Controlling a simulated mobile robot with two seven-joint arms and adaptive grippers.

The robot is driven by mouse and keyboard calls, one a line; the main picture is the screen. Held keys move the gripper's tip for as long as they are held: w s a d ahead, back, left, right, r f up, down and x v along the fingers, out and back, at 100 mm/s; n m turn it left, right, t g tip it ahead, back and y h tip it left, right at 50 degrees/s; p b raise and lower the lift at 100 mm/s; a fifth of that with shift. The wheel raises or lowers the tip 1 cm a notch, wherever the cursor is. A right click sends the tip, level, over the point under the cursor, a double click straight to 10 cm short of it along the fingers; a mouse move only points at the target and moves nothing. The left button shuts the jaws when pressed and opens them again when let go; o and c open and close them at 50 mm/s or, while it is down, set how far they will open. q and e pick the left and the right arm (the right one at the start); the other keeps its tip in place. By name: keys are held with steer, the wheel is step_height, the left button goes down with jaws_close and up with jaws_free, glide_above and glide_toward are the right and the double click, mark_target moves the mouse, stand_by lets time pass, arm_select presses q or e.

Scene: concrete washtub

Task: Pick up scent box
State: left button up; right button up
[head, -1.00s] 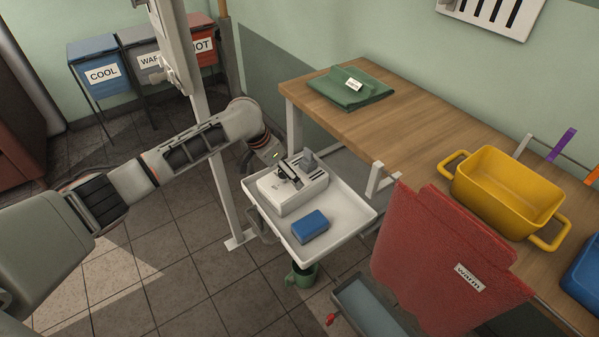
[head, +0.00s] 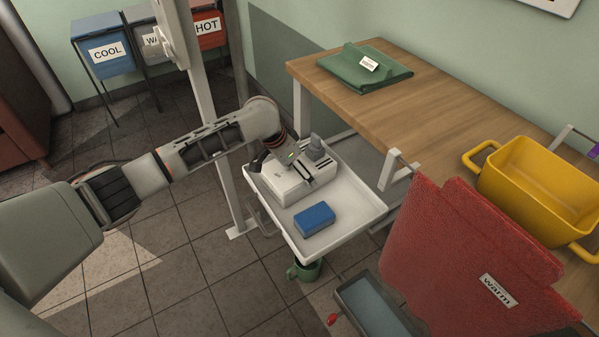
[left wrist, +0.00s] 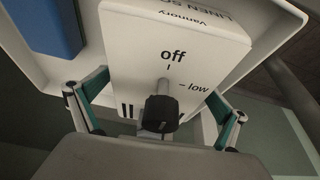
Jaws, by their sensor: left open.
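The scent box (head: 303,186) is a white box lying on the white tray. In the left wrist view the scent box (left wrist: 172,45) shows "LINEN", "off" and "low" lettering and a dark knob on a stem. My left gripper (head: 307,168) is over the box in the head view. In the left wrist view my left gripper (left wrist: 155,97) is open, with one teal-padded finger on each side of the box's near end. I cannot tell whether the fingers touch it. My right gripper is not in view.
The white tray (head: 352,213) also holds a blue block (head: 314,219) close to the scent box. A wooden bench (head: 440,116) carries a green folded cloth (head: 366,71) and a yellow tub (head: 525,185). A red "warm" cloth (head: 450,260) hangs at the right. A green mug (head: 304,271) is below the tray.

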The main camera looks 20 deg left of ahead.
arm_select(q)
steer(key=shift+r, duration=0.1)
steer(key=c, duration=1.4)
steer(key=shift+o, duration=0.2)
